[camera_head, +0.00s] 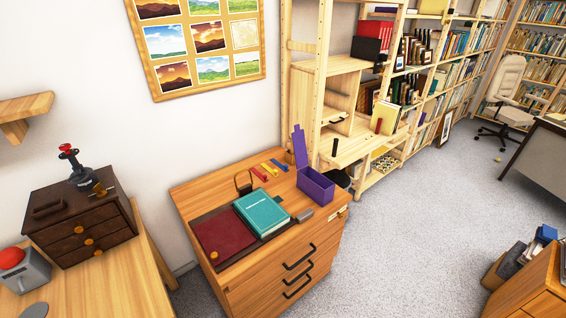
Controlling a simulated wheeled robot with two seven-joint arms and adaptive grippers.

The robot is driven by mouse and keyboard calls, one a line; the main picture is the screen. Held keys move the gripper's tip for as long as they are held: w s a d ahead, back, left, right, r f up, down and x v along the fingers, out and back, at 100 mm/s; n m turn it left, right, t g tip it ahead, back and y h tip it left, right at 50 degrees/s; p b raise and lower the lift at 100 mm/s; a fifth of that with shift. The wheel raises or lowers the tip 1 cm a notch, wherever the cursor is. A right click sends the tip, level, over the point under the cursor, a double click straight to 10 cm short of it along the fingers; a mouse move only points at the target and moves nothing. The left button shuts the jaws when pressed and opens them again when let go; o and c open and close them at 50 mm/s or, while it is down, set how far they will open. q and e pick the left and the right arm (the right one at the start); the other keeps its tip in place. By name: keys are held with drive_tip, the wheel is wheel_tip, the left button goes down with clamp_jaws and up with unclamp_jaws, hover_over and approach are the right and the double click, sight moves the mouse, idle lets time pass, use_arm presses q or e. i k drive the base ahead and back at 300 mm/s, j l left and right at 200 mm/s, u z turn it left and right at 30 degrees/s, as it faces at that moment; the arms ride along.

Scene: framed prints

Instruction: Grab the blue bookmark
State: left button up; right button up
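The blue bookmark (279,165) is a small flat strip on the top of the wooden drawer cabinet (330,222), towards its back edge. It lies beside a yellow strip (269,169) and a red strip (259,174), in a row and apart. The blue strip is the rightmost of the three, nearest the purple box. Nothing covers it. Neither of my grippers is in view.
An open purple box (316,186) with a raised lid stands right of the strips. A wooden shelf unit (322,90) stands behind. Grey carpet (400,240) is clear to the right.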

sight(279, 163)
drive_tip(key=i+l, duration=0.25)
drive_tip(key=l, duration=0.15)
drive_tip(key=i+l+u, duration=0.15)
drive_tip(key=l, duration=0.25)
drive_tip(key=i+l, duration=0.3)
drive_tip(key=l, duration=0.15)
drive_tip(key=i+l+u, duration=0.15)
drive_tip(key=l, duration=0.25)
drive_tip(key=i+l, duration=0.25)
drive_tip(key=l, duration=0.2)
drive_tip(key=i+l+u, duration=0.15)
drive_tip(key=l, duration=0.3)
drive_tip(key=i+l, duration=0.2)
drive_tip(key=l, duration=0.25)
drive_tip(key=i+l+u, duration=0.15)
drive_tip(key=l, duration=0.35)
